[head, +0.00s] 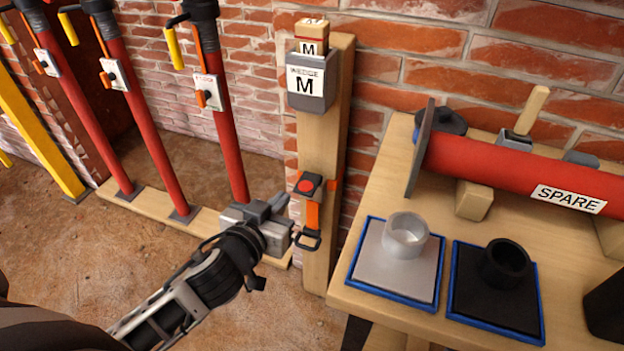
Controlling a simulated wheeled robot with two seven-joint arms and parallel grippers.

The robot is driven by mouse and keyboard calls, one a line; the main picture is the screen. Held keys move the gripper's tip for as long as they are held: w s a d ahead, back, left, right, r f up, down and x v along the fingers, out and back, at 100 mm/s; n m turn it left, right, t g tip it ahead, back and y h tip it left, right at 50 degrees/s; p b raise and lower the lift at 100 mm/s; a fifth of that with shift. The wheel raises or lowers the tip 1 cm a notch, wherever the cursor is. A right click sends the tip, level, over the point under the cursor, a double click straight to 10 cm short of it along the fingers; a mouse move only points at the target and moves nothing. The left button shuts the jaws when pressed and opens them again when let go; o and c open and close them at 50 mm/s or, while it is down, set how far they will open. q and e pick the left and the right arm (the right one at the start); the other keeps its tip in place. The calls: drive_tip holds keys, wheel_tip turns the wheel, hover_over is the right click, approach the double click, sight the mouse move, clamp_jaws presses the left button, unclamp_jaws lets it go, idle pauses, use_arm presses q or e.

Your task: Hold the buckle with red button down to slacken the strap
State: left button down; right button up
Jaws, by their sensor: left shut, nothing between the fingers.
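The buckle (309,186) is a dark block with a round red button, fixed on the upright wooden post (318,250). An orange strap (313,215) runs down from it to a black ring-like end (307,239). A short orange strap piece shows at the post's right edge. My left gripper (283,203) is shut and empty. It is just left of the buckle and strap in the picture, its tips pointing up and right. A gap shows between the tips and the buckle. My right gripper is not in view.
A grey holder marked M (311,85) with a wooden wedge is higher on the post. Red props (222,140) stand on a timber sill at left. At right, a bench (388,170) carries a red spare prop (500,163), two blue-edged trays and cups.

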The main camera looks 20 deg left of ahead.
use_arm(q)
hover_over(300, 191)
drive_tip(key=s, duration=0.2)
drive_tip(key=f, duration=0.3)
drive_tip(key=f+b, duration=0.1)
drive_tip(key=shift+w+d+f, duration=0.15)
drive_tip(key=shift+d+f, duration=0.2)
drive_tip(key=shift+f, duration=0.7)
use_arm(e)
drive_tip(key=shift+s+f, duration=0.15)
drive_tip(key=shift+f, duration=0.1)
